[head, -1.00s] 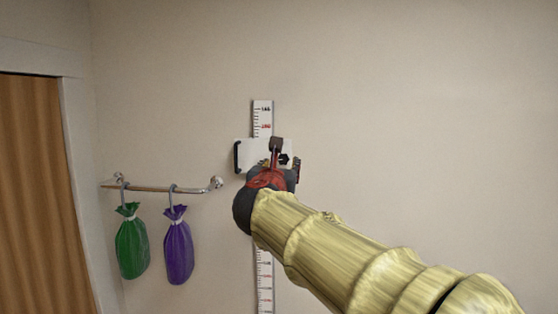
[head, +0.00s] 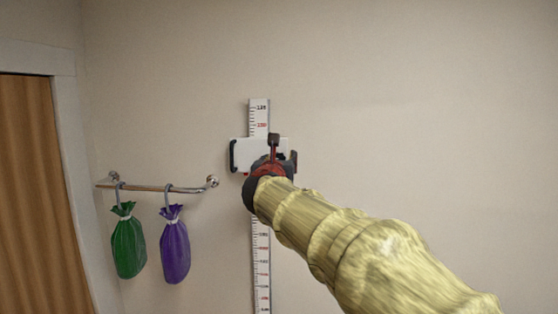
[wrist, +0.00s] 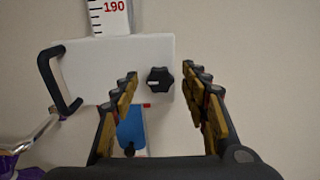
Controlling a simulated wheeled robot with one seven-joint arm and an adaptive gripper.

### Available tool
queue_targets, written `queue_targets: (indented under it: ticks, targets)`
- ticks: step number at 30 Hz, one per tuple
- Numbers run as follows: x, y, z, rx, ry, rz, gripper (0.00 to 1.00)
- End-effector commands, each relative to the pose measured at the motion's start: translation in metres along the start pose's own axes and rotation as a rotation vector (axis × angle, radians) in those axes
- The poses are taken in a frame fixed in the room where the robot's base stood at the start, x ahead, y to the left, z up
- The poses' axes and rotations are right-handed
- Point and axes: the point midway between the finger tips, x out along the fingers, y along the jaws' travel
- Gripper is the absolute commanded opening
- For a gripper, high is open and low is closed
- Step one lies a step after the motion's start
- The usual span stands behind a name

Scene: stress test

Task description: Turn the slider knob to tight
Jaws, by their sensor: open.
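The slider is a white plate (wrist: 95,70) on a vertical wall ruler, with a black handle (wrist: 52,80) on its left side. The black lobed knob (wrist: 160,80) sits on the plate's right part, with a pale mark on its left half. It also shows as a white plate (head: 248,150) in the head view, where my arm covers its right part and hides the knob. My gripper (wrist: 160,82) is open in front of the plate. In the wrist view the knob appears between its two fingertips, and I see no contact. My gripper also shows in the head view (head: 283,150).
The ruler (head: 261,255) runs up the wall above and below the plate. To the left, a rail (head: 165,188) carries a green bag (head: 128,245) and a purple bag (head: 175,248). A wooden door (head: 30,190) is at far left. The wall at right is bare.

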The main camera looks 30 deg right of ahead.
Motion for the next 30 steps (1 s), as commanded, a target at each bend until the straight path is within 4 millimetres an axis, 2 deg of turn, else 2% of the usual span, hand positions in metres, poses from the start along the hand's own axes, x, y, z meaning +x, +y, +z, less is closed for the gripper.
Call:
queue_targets:
  ticks: [3, 26, 30]
  targets:
    - [-0.0003, 0.0, 0.0001, 0.0, 0.0, 0.0, 0.45]
    - [-0.0005, -0.0003, 0.0, 0.0, 0.0, -0.001, 0.01]
    - [-0.0005, -0.0003, 0.0, 0.003, 0.0, -0.001, 0.0]
